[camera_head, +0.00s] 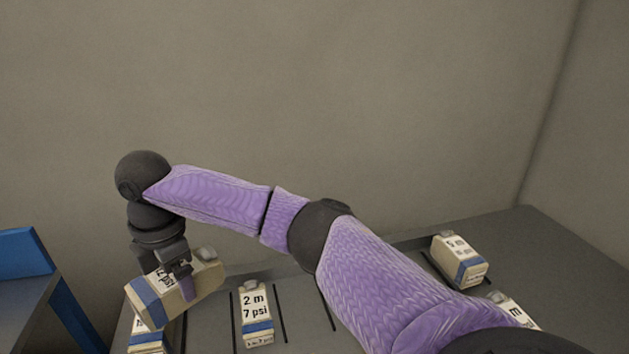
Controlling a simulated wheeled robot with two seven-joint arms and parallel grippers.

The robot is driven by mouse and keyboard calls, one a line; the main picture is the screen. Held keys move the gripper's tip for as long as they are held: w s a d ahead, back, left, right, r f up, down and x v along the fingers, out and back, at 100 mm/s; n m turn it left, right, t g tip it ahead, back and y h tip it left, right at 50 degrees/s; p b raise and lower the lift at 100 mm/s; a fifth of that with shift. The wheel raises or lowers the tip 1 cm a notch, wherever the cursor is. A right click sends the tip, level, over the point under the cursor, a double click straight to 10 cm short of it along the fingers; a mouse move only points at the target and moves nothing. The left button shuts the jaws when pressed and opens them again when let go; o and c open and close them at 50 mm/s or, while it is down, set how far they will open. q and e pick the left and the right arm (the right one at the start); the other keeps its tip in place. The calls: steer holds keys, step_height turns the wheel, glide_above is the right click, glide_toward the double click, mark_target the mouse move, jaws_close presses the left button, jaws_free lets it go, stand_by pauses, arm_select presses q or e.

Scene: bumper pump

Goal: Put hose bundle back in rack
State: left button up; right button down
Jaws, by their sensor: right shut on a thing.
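My right gripper (173,285) reaches across from the right and is shut on a beige block-shaped hose bundle (205,281) with a blue band and a white label. The held bundle is tilted and hangs over the left end of a grey rack surface (375,273) with thin black dividers. Its label is partly hidden by the fingers. Another bundle (146,340) shows just below it, partly covered. I cannot tell whether the two touch. A bundle labelled "2 m 7 psi" (255,313) stands between dividers to the right. My left gripper is not in view.
A bundle labelled "5 m" (459,259) stands farther right, and another (513,310) is partly hidden behind my right arm. A blue-framed grey shelf (28,255) is at the left edge. A plain wall (330,100) rises behind. The rack's far right is bare.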

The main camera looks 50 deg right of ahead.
steer(key=w+d+f+n+b, duration=0.1)
steer(key=f+n+b, duration=0.1)
steer(key=f, duration=0.3)
steer(key=w+d+f+n+b, duration=0.1)
steer(key=f+n+b, duration=0.2)
steer(key=f+n, duration=0.2)
steer(key=w+d+f+n+b, duration=0.1)
steer(key=d+f+n+b, duration=0.1)
steer(key=f+n+b, duration=0.1)
steer(key=shift+w+f+n, duration=0.15)
steer(key=shift+f+n, duration=0.15)
steer(key=shift+f, duration=0.3)
steer(key=shift+w+f+n, duration=0.15)
steer(key=shift+f+n, duration=0.15)
steer(key=shift+f, duration=0.55)
steer(key=shift+r, duration=0.2)
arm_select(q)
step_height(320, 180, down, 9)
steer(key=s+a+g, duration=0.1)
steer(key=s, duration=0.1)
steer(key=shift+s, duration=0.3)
arm_select(e)
steer(key=shift+f, duration=0.1)
steer(key=shift+c, duration=0.3)
jaws_free()
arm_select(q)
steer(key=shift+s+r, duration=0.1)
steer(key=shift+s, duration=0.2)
arm_select(e)
steer(key=shift+o, duration=0.3)
